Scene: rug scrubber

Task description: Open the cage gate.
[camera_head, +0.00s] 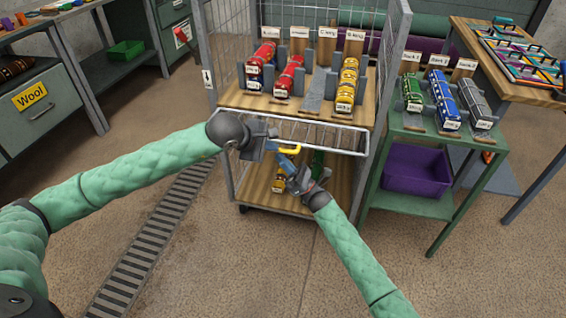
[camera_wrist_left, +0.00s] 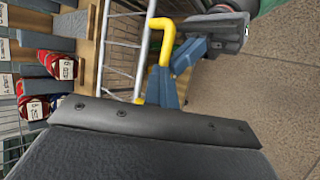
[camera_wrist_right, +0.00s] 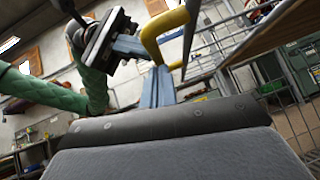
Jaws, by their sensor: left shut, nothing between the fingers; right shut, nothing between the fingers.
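The cage is a wire trolley (camera_head: 210,60) with wooden shelves. A low pale wire gate panel (camera_head: 330,139) lies across its front at the upper shelf edge. A yellow handle (camera_head: 289,150) is at the panel's lower edge; it also shows in the left wrist view (camera_wrist_left: 158,55) and the right wrist view (camera_wrist_right: 152,38). My left gripper (camera_head: 277,147) is shut and empty close to the handle's left side. My right gripper (camera_head: 288,166) is shut and empty just below the handle. Whether either fingertip touches the handle I cannot tell.
A green table (camera_head: 418,131) with more rolls and a purple bin (camera_head: 416,170) is at right. A floor drain grate (camera_head: 150,240) lies at left; the floor in front is clear.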

